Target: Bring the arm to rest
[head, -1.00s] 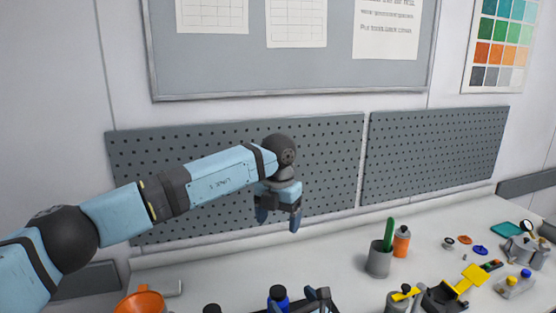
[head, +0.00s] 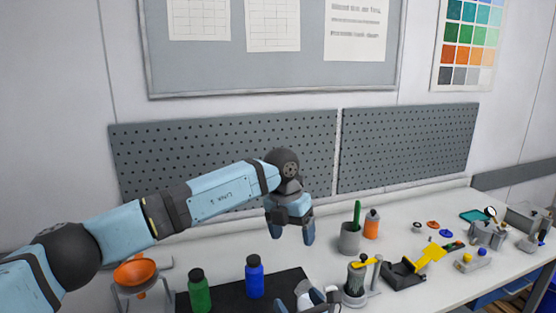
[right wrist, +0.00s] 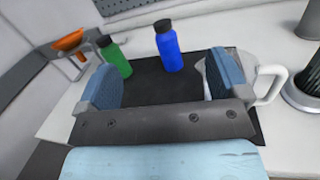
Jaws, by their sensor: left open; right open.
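In the head view my left arm reaches in from the left. Its left gripper (head: 292,230) hangs fingers down, open and empty, in front of the perforated panels above the bench. My right gripper (head: 320,298) shows only in part at the bottom edge of the head view. In the right wrist view the right gripper (right wrist: 163,68) is open, with nothing held between its two blue fingers. A blue bottle (right wrist: 169,48) and a green bottle (right wrist: 116,58) stand upright beyond the fingers. A white mug (right wrist: 262,82) is partly hidden behind the right-hand finger.
Both bottles stand on a black mat (right wrist: 155,83). An orange funnel (head: 138,270) sits in a stand at left. A grey cup (head: 349,240), orange bottle (head: 371,224), yellow-and-black item (head: 411,268) and small parts crowd the bench's right side. Perforated panels (head: 225,150) line the wall.

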